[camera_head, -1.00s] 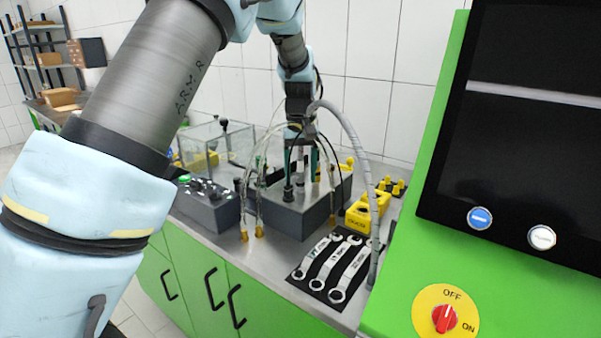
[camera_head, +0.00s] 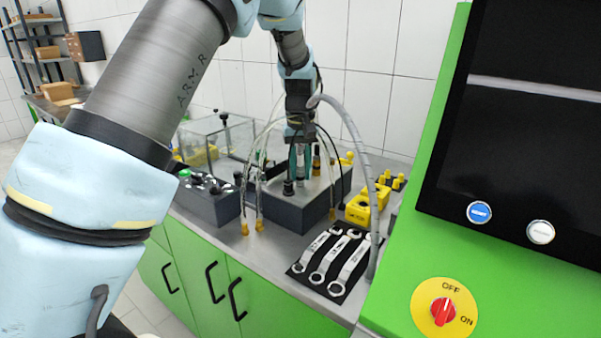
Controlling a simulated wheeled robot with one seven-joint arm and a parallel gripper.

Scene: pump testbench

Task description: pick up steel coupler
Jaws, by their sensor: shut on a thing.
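My gripper (camera_head: 300,160) points down over the dark grey box (camera_head: 305,215) in the middle of the bench. Its fingers are shut on a small steel-coloured piece, the steel coupler (camera_head: 300,162), which shows between them. The piece is small and partly hidden by the fingers. I cannot tell whether its lower end touches the top of the box.
A brass-coloured fitting (camera_head: 316,160) stands close to the right of my gripper. Clear hoses (camera_head: 262,165) and a grey hose (camera_head: 360,150) arch around it. A yellow block (camera_head: 362,208) and several wrenches (camera_head: 332,258) lie in front. A large screen (camera_head: 530,120) stands at right.

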